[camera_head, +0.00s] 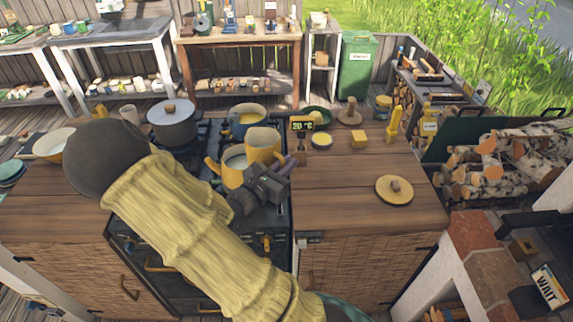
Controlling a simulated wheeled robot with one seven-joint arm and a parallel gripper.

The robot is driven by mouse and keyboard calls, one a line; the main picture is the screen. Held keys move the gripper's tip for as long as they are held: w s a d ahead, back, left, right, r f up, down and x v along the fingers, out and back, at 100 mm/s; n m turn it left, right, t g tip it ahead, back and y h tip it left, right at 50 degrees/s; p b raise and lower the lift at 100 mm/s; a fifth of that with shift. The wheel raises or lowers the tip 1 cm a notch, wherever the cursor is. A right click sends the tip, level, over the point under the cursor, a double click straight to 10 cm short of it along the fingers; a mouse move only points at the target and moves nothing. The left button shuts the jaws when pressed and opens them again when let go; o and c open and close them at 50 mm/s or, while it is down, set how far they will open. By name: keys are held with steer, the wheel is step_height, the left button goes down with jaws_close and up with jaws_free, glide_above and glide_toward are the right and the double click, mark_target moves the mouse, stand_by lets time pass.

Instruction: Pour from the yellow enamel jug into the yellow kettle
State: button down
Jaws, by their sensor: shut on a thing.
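The yellow enamel jug (264,148) is held over the stove, just above and to the right of the yellow kettle. My gripper (277,177) is shut on the jug at its near right side; the fingers and the grip point are partly hidden. The yellow kettle (231,178) is open at the top, with a pale inside and a spout to the left. The jug overlaps the kettle's right rim in this view. I cannot tell whether they touch or whether anything flows between them.
A grey lidded pot (173,126) and a blue pot with a yellow inside (248,117) stand behind. A round yellow lid (394,191) lies on the right counter (345,210). The counter's front right is mostly clear.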

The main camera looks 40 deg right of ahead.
steer(key=shift+r+p, duration=2.1)
steer(key=shift+r, duration=0.4)
